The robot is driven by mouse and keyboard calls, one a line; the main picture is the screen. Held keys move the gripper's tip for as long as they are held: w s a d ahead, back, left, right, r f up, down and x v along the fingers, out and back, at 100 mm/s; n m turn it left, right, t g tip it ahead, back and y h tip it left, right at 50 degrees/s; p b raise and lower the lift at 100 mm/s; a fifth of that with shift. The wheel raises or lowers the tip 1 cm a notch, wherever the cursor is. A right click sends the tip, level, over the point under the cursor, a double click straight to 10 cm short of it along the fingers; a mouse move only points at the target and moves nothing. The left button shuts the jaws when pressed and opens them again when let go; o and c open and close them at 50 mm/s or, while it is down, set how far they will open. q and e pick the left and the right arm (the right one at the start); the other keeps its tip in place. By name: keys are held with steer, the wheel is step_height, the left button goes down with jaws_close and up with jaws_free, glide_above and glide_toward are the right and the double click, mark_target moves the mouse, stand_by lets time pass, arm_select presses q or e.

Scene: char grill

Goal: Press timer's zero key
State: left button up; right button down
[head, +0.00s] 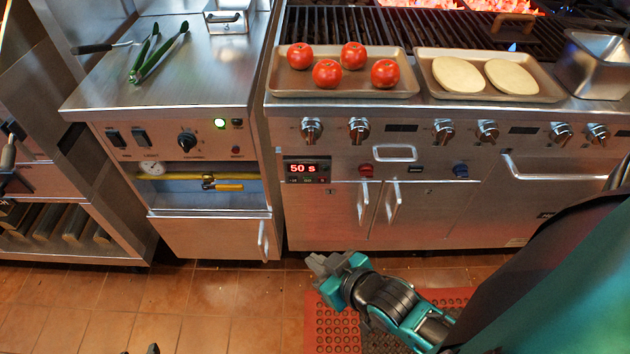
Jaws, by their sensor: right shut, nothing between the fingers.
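The timer (303,169) is a small dark panel on the front of the grill unit, below the tomato tray. Its red display reads "50 s". Small keys sit in a row under the display, too small to read. My right gripper (316,264) is shut and empty. In the picture it is below the timer, in front of the lower cabinet doors and apart from the panel. A small dark tip (152,349) at the bottom edge may be part of my left gripper, but too little shows to tell.
A tray (343,93) of several tomatoes and a tray (547,98) with two pale patties rest on the counter. Knobs and door handles (393,203) stick out near the timer. Green tongs (158,55) lie on the left counter.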

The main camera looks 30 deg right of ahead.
mark_target(322, 180)
stand_by(0.3)
arm_select(q)
step_height(322, 180, down, 10)
steer(key=w+d+h+b, duration=0.1)
steer(key=w+d+b, duration=0.1)
steer(key=b, duration=1.2)
steer(key=shift+d+r, duration=0.15)
steer(key=shift+d, duration=0.3)
arm_select(e)
steer(key=w+d+f+n+t+y, duration=0.2)
steer(key=w+d+f+n+t, duration=0.3)
steer(key=w+d+f+n, duration=0.4)
steer(key=w+d+n, duration=0.1)
steer(key=w, duration=0.2)
steer(key=shift+f+t, duration=0.25)
steer(key=shift+t, duration=0.15)
arm_select(q)
steer(key=shift+s, duration=0.1)
arm_select(e)
steer(key=shift+w+d, duration=0.15)
